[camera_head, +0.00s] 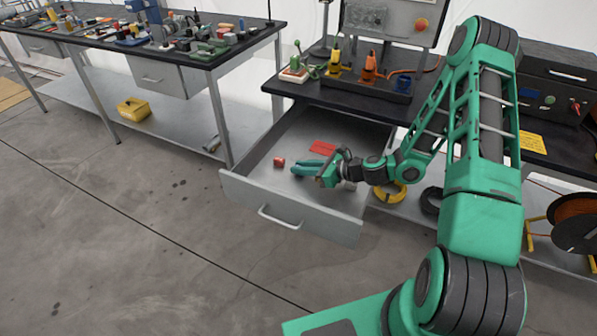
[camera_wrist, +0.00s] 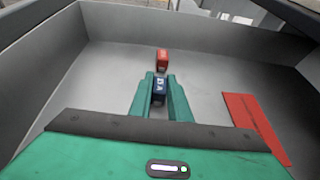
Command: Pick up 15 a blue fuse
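The blue fuse (camera_wrist: 158,91) is a small dark blue block with light markings, in the wrist view. It is between the two green fingers of my gripper (camera_wrist: 161,85), near their tips. Any gap between the fingers and the fuse is too small to judge, so I cannot tell whether they grip it. In the head view my gripper (camera_head: 299,167) reaches low into the open drawer (camera_head: 290,208), and the blue fuse cannot be made out there. Whether the fuse rests on the drawer floor is unclear.
A red fuse (camera_wrist: 163,60) stands just beyond the fingertips. A flat red piece (camera_wrist: 254,125) lies on the drawer floor to the right. Drawer walls surround my gripper. A workbench (camera_head: 345,97) is above the drawer, and a second cluttered bench (camera_head: 200,62) stands at left.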

